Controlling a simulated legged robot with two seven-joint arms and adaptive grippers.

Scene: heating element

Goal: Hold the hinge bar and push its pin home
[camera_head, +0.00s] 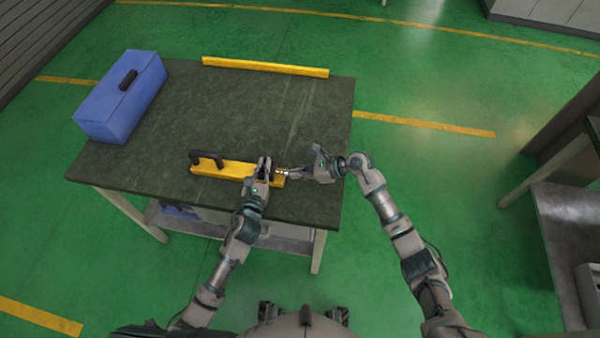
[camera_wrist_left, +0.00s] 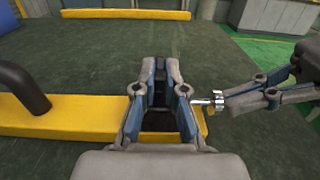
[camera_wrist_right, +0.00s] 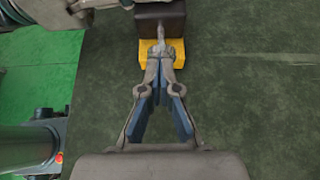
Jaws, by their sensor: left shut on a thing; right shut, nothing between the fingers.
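The hinge bar is a yellow bar (camera_head: 225,168) with a black arched handle (camera_head: 206,158) near its left end, lying near the table's front edge. My left gripper (camera_head: 264,164) is shut on a dark block at the bar's right part; its fingers mostly hide the block in the left wrist view. The block shows in the right wrist view (camera_wrist_right: 160,20). A silver pin (camera_wrist_left: 212,100) sticks out from the block's right side. My right gripper (camera_head: 289,174) is shut and empty, its fingertips (camera_wrist_right: 158,62) at the pin's outer end. I cannot tell whether they touch.
The dark green table (camera_head: 240,115) is mostly clear behind the bar. A blue box (camera_head: 122,97) with a black handle stands at its left. A second yellow bar (camera_head: 265,67) lies along the back edge. Another bench (camera_head: 575,250) stands off to the right.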

